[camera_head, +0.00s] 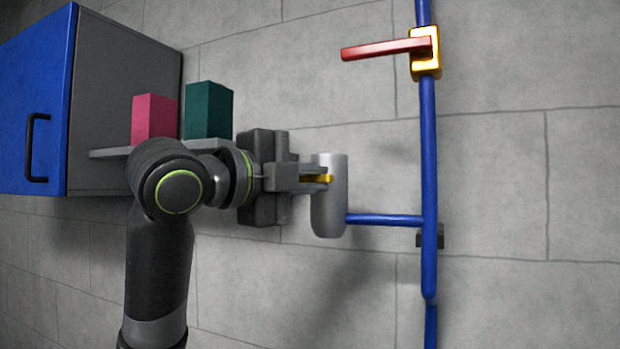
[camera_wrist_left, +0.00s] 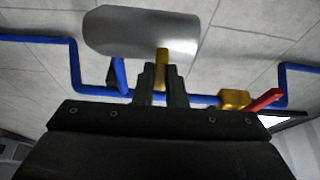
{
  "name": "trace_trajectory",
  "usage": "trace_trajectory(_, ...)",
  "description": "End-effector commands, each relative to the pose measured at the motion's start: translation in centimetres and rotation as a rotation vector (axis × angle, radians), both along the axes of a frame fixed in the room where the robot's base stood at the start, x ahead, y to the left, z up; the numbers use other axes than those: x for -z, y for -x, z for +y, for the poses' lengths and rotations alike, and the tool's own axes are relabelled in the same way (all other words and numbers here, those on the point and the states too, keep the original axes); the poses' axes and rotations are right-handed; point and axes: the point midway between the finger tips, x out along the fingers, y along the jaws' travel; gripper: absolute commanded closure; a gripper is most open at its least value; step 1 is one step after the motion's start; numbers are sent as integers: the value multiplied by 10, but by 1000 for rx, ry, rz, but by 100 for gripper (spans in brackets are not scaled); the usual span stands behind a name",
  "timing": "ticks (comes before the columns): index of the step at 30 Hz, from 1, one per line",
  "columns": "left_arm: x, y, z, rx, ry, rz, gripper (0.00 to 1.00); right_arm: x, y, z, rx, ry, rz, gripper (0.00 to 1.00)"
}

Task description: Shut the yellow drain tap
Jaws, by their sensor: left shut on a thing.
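The yellow drain tap (camera_head: 328,178) is a small yellow lever on the side of a grey metal cylinder (camera_head: 330,215). My left gripper (camera_head: 312,179) reaches it from the left and is shut on it. In the left wrist view the tap (camera_wrist_left: 162,57) stands out from between my two dark fingertips (camera_wrist_left: 164,80), against the cylinder (camera_wrist_left: 140,32). My fingers hide part of the tap, so its full angle cannot be told. My right gripper is not in view.
A blue pipe (camera_head: 429,150) runs along the wall and joins the cylinder by a branch. A red lever (camera_head: 380,49) sits on a yellow valve body (camera_head: 427,62). A blue-doored cabinet (camera_head: 40,90), a pink block (camera_head: 155,118) and a teal block (camera_head: 208,110) on a shelf stand left.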

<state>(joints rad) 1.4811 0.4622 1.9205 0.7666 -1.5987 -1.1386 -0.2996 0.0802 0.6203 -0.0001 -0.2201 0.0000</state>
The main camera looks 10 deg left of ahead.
Motion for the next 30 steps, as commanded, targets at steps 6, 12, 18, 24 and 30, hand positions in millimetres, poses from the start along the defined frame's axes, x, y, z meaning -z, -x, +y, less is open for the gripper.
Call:
trace_trajectory(6, -1, 0, 1, -4, 2, -2, 80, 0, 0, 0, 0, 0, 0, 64)
trace_trajectory(12, -1, 0, 0, -2, 2, -1, 67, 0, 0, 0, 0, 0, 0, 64)
trace_trajectory(18, 0, 0, 0, -1, 3, -1, 67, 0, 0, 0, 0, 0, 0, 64)
trace_trajectory(24, 1, 4, 4, -2, 2, -2, 67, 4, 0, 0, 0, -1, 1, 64)
trace_trajectory(30, 4, 28, 20, -6, 1, -6, 67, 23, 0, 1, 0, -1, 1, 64)
